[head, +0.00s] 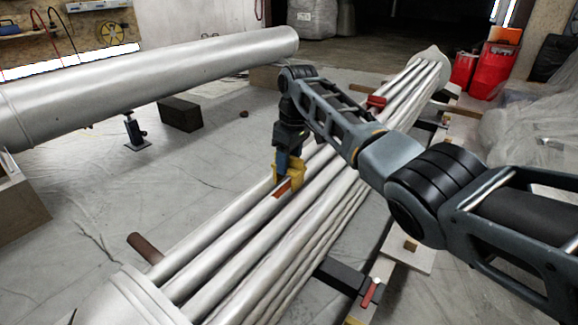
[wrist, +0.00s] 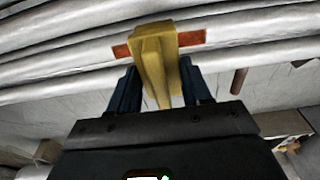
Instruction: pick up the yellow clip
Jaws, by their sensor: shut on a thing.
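The yellow clip (head: 292,172) is at the silver pipe bundle (head: 330,190) in the head view, next to an orange-red strip (head: 283,187) on a pipe. In the wrist view the yellow clip (wrist: 155,60) stands between the two dark fingers, with the orange-red strip (wrist: 190,38) showing on both sides of it. My gripper (head: 284,160) reaches down from above and is shut on the clip. In the wrist view my gripper (wrist: 160,90) has one finger on each side of it. I cannot tell whether the clip touches the pipes.
A dark block (head: 180,114) sits on the sheeted floor. Red canisters (head: 490,68) stand at the back right. Dark and wooden supports (head: 345,278) lie under the bundle. Floor at left is mostly clear.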

